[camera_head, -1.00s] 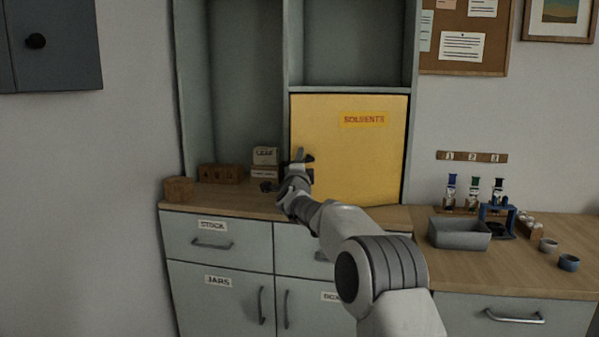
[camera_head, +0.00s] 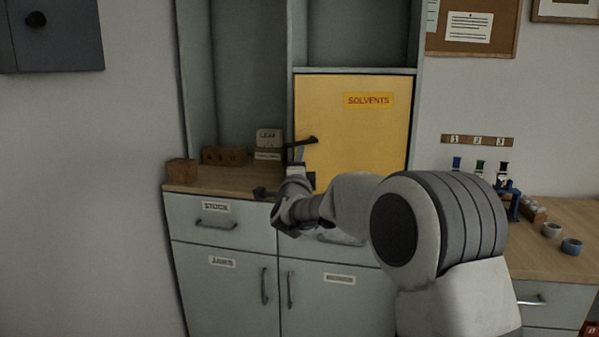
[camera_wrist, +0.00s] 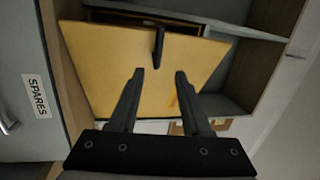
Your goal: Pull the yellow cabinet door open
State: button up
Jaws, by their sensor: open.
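The yellow cabinet door (camera_head: 352,125) bears a SOLVENTS label and fills the bay above the counter. In the wrist view the door (camera_wrist: 110,65) appears slightly ajar, with a dark gap along its handle-side edge. Its dark handle (camera_wrist: 158,46) stands out near that edge. My gripper (camera_wrist: 159,74) is open and empty; the handle lies just beyond the fingertips, in line with the space between them.
Small wooden blocks (camera_head: 182,171) and a light card (camera_head: 268,139) stand on the counter to the left. Labelled drawers and doors lie below.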

jog(key=shift+s+f, duration=0.25)
jog(key=shift+s, duration=1.1)
jog(key=shift+s+f, duration=0.25)
jog(key=shift+s, duration=1.05)
